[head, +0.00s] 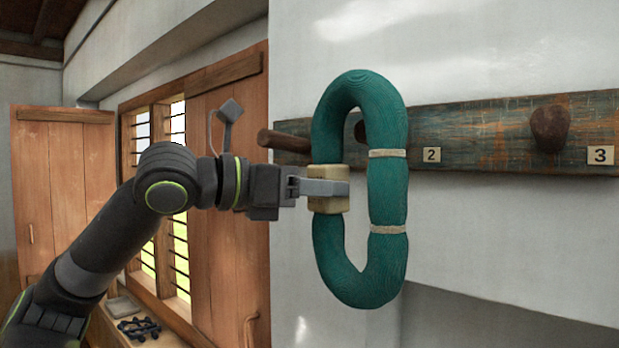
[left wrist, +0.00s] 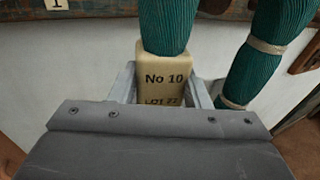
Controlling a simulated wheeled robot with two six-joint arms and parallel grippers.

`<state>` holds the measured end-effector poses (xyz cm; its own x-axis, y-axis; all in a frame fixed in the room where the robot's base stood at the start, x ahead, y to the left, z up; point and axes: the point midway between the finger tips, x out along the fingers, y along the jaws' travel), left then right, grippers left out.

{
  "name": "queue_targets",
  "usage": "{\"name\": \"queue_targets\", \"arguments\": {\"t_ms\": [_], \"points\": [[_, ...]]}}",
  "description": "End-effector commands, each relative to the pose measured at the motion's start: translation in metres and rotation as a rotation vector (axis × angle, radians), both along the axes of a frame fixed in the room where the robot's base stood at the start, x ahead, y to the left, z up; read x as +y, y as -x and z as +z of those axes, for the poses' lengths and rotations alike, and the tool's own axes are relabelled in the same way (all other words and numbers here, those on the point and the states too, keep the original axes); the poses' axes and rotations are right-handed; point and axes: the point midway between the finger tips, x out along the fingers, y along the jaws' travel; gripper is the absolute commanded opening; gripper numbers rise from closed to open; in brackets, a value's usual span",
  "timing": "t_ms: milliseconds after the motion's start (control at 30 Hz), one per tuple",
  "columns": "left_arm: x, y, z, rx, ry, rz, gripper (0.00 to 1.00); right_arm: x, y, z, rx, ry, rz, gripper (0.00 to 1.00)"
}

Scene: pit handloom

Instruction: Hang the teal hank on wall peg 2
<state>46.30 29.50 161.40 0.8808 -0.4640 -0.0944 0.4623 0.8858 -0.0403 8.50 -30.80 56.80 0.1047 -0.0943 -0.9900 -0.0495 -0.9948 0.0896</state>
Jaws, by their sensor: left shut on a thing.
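The teal hank (head: 388,190) is an upright closed loop with two pale ties, in front of the peg rail in the head view. My left gripper (head: 325,187) is shut on the cream block (head: 328,204) on the hank's left side. The left wrist view shows the block (left wrist: 166,78) marked "No 10" between the fingers, with teal strands (left wrist: 262,50) above and to the right. Wall peg 2 (head: 360,131) shows partly through the upper loop opening, left of label 2 (head: 432,155). I cannot tell whether the loop is around it. My right gripper is not in view.
The wooden rail (head: 475,135) runs along the white wall. A peg (head: 287,141) sticks out left of the hank, and another peg (head: 550,128) stands by label 3 (head: 600,155). A wooden shutter (head: 230,180) and barred window are at left. The wall below the rail is clear.

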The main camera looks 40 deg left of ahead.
Motion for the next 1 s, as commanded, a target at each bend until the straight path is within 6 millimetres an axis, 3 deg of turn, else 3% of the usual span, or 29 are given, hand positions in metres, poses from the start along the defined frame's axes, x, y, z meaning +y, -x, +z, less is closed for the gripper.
{"name": "queue_targets", "arguments": {"t_ms": [633, 1000], "points": [[-0.004, -0.039, -0.001, 0.002, 0.002, -0.004, 0.16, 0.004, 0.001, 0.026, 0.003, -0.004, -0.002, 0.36], [-0.004, -0.051, -0.017, 0.006, -0.003, 0.002, 0.16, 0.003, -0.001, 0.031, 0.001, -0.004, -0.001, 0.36]]}}
